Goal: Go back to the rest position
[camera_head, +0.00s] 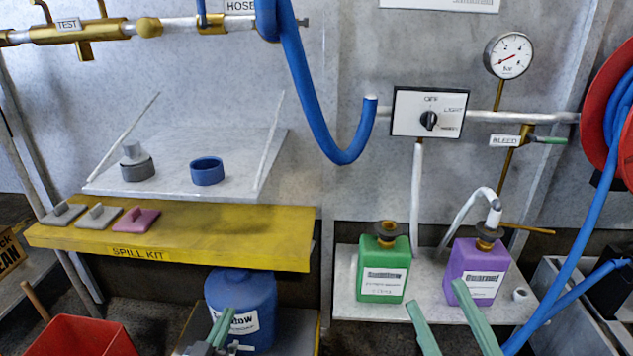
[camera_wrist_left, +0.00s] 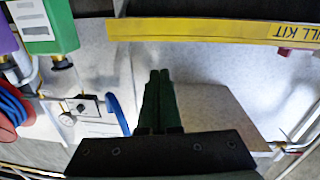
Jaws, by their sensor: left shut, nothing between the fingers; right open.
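My left gripper (camera_head: 222,325) is low in the head view, in front of the blue container (camera_head: 242,290) under the yellow shelf, and hides part of its label. In the left wrist view its two green fingers (camera_wrist_left: 158,75) lie side by side, shut with nothing between them. My right gripper (camera_head: 443,298) is at the bottom right of the head view. Its green fingers are spread apart and empty, one of them overlapping the purple container (camera_head: 477,270) in the picture. Whether it touches the container cannot be told.
The yellow spill kit shelf (camera_head: 220,235) juts out above my left gripper. A green container (camera_head: 384,272) stands beside the purple one on a light shelf (camera_head: 345,300). A blue hose (camera_head: 575,260) hangs at the right. A red bin (camera_head: 75,338) is at lower left.

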